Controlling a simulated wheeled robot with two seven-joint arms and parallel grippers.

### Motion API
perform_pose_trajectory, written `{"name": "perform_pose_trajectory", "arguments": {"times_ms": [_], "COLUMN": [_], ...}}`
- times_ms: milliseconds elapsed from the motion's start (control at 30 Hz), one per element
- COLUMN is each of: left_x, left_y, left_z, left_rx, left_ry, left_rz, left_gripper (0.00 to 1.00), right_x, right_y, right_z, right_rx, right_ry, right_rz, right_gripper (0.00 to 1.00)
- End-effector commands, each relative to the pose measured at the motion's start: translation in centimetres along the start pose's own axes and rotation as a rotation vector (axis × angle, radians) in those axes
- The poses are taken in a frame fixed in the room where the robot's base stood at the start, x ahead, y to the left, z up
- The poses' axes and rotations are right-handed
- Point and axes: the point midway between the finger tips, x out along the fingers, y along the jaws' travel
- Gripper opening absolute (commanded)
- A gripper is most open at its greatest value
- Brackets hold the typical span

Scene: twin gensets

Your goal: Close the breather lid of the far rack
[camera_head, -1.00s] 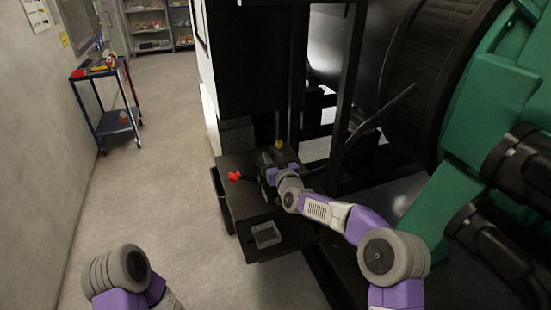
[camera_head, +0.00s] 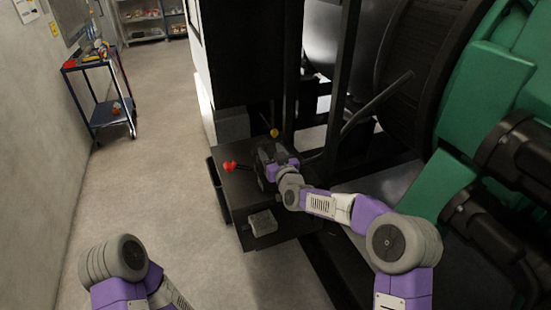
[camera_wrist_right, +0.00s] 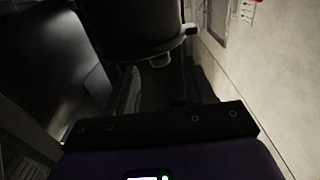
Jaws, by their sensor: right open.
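A low black rack (camera_head: 232,190) stands beside the generator set. Near its front edge is a small grey box (camera_head: 262,222). A red piece (camera_head: 230,166) is at the rack's left and a yellow knob (camera_head: 274,133) is at its back. My right gripper (camera_head: 268,158) is over the rack between these pieces, behind the grey box. It is open, its jaws dark and partly hidden by the wrist. I cannot make out the breather lid or its angle. The right wrist view is dark, with the jaws (camera_wrist_right: 160,88) near its middle. My left gripper is out of view; only its arm shows.
Black frame posts (camera_head: 343,85) and a slanted bar (camera_head: 375,103) stand close to my right arm. The green generator (camera_head: 480,115) fills the right side. A blue cart (camera_head: 105,100) is at the left wall. The floor (camera_head: 165,180) between is clear.

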Motion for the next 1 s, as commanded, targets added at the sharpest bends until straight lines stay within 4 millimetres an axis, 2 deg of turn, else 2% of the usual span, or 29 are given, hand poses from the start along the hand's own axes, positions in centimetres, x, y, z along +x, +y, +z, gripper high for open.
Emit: {"name": "perform_pose_trajectory", "arguments": {"times_ms": [100, 333, 867, 933, 1000], "left_x": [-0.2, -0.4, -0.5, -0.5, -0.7], "left_y": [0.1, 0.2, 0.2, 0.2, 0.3], "left_z": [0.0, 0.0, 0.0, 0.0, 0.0], "left_rx": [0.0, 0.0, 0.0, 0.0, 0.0], "left_ry": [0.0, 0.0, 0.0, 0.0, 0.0], "left_rz": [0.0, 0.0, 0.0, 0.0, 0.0], "left_gripper": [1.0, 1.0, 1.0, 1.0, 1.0], "right_x": [-1.7, -3.8, -4.3, -4.4, -4.7], "right_y": [0.0, 0.0, 0.0, 0.0, 0.0], "right_z": [-0.1, -0.1, 0.0, 0.4, 1.8], "right_rx": [-0.002, -0.001, -0.001, 0.003, 0.016], "right_ry": [-0.001, 0.0, -0.001, -0.01, -0.045], "right_rz": [0.0, 0.0, 0.0, -0.001, -0.004], "right_gripper": [0.53, 0.53, 0.53, 0.53, 0.53]}}
